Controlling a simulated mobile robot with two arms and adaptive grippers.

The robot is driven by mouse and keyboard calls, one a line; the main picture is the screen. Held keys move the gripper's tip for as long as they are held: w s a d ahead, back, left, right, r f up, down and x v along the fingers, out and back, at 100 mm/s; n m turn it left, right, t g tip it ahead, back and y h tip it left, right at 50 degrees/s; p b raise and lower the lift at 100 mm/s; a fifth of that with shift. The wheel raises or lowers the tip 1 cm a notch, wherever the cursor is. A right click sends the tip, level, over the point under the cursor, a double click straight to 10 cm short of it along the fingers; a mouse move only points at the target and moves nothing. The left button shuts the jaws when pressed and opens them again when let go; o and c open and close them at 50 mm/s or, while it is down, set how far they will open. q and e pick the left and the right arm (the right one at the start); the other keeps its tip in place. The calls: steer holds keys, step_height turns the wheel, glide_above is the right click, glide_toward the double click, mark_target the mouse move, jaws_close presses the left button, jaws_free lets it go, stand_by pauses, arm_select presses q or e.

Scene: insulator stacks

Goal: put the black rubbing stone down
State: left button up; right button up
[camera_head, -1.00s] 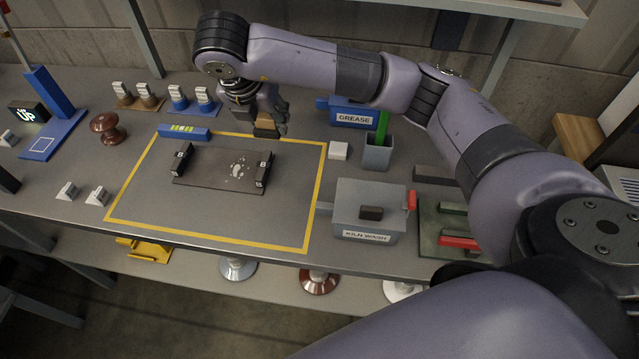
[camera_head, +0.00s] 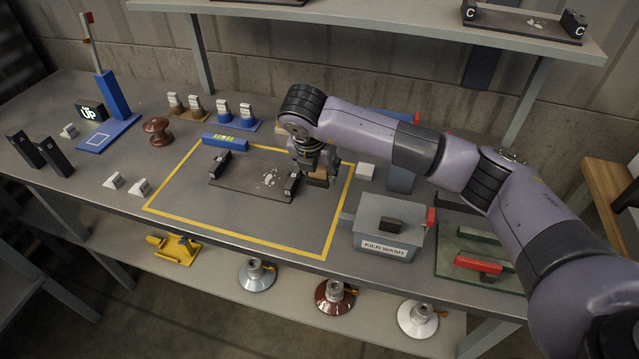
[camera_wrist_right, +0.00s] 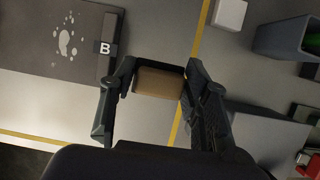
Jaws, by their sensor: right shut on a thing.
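My right gripper (camera_head: 316,172) is shut on the black rubbing stone (camera_wrist_right: 160,82), a small block with a tan face and a black edge. It also shows in the head view (camera_head: 318,180), under the fingers. The gripper is just right of the dark plate (camera_head: 235,193) and its block marked B (camera_head: 292,184), inside the yellow outline (camera_head: 240,243). In the right wrist view the stone lies between both fingertips, left of the yellow line. I cannot tell whether it touches the bench. My left gripper is out of view.
A white block (camera_head: 366,171) and the grey KILN WASH box (camera_head: 388,226) stand to the right. A blue level (camera_head: 225,142) lies behind the plate. The outlined area's front is clear.

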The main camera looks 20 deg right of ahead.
mark_target(319, 198)
steer(key=shift+f, duration=1.05)
step_height(319, 198, down, 3)
steer(key=shift+f, duration=0.35)
steer(key=o, duration=1)
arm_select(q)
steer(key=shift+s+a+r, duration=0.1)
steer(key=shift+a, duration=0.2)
